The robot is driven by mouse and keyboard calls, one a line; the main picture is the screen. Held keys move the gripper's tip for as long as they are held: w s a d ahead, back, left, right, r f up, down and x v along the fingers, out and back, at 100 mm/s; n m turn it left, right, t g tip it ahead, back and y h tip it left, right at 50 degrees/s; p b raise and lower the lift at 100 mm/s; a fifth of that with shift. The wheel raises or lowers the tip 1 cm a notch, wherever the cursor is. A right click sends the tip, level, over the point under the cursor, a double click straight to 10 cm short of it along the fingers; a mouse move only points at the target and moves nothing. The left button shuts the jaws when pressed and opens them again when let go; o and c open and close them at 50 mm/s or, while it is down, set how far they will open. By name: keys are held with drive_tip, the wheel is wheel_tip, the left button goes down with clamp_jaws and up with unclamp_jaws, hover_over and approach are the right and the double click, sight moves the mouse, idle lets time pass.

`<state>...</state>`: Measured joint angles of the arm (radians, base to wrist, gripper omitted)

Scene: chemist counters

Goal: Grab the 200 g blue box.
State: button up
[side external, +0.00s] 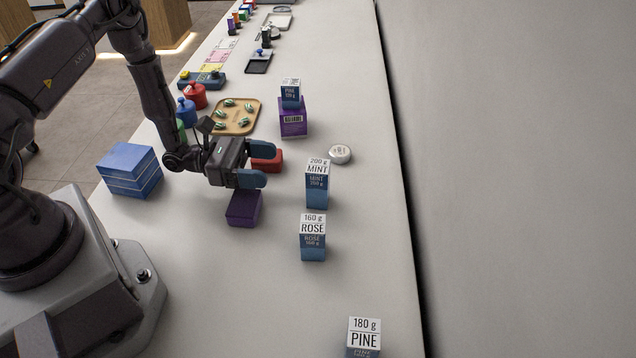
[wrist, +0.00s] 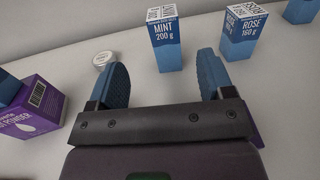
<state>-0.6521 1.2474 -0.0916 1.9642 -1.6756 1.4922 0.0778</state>
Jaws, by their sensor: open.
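The 200 g blue box (side external: 317,188) stands upright on the counter, labelled MINT 200 g. In the wrist view the mint box (wrist: 165,46) stands beyond the fingertips, a little right of the middle between them. My gripper (side external: 266,166) is to the left of the box in the side view, fingers apart and pointing toward the wall side. In the wrist view my gripper (wrist: 160,78) is open and empty. A blue ROSE 160 g box (side external: 313,240) stands close to the mint box, also at right in the wrist view (wrist: 240,36).
A purple box (side external: 243,208) and a red box (side external: 268,160) lie near my gripper. A PINE 180 g box (side external: 363,338) stands at the front. A round white tin (side external: 340,154) lies behind the mint box. A purple carton (side external: 293,122) bears another pine box (side external: 290,94).

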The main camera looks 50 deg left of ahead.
sight(329, 170)
drive_tip(key=x, duration=1.2)
drive_tip(key=shift+w+d+r, duration=0.1)
drive_tip(key=shift+d, duration=0.25)
drive_tip(key=c, duration=1.1)
drive_tip(key=shift+r, duration=0.1)
